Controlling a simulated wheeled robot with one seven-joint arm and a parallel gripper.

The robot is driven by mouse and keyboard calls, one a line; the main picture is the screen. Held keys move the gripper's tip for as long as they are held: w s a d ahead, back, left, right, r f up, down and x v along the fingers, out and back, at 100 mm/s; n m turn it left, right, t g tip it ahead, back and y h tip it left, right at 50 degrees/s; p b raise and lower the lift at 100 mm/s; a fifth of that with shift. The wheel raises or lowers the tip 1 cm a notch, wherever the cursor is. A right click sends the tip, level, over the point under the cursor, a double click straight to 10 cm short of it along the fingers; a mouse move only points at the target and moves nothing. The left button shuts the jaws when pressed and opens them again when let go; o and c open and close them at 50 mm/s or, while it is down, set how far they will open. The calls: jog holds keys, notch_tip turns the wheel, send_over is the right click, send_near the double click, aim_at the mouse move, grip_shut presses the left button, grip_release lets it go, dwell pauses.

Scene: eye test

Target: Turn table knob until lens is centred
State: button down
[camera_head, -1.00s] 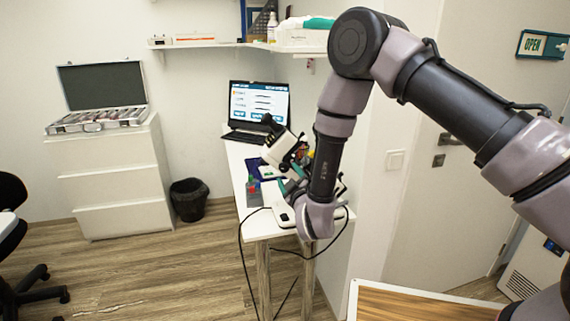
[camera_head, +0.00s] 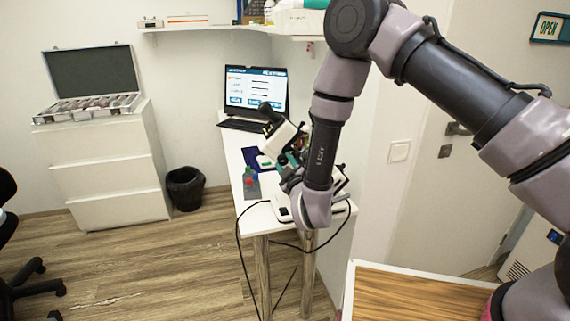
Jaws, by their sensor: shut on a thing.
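A white device with a dark eyepiece, which looks like a microscope or lens meter (camera_head: 281,139), stands on the narrow white table (camera_head: 232,160). My gripper (camera_head: 288,177) is at the near side of this device, low by its body. My forearm and wrist cover much of the gripper and the device's right part. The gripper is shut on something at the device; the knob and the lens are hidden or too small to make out.
A laptop (camera_head: 256,92) stands open at the table's back. Small red and green items (camera_head: 250,178) lie on the table's left edge. A black cable (camera_head: 240,250) hangs below. A waste bin (camera_head: 185,188) and drawers (camera_head: 105,170) stand left. A wood-topped surface (camera_head: 420,295) is at front right.

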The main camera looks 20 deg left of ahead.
jog(key=shift+m, duration=1.1)
jog(key=shift+c, duration=2.3)
grip_release()
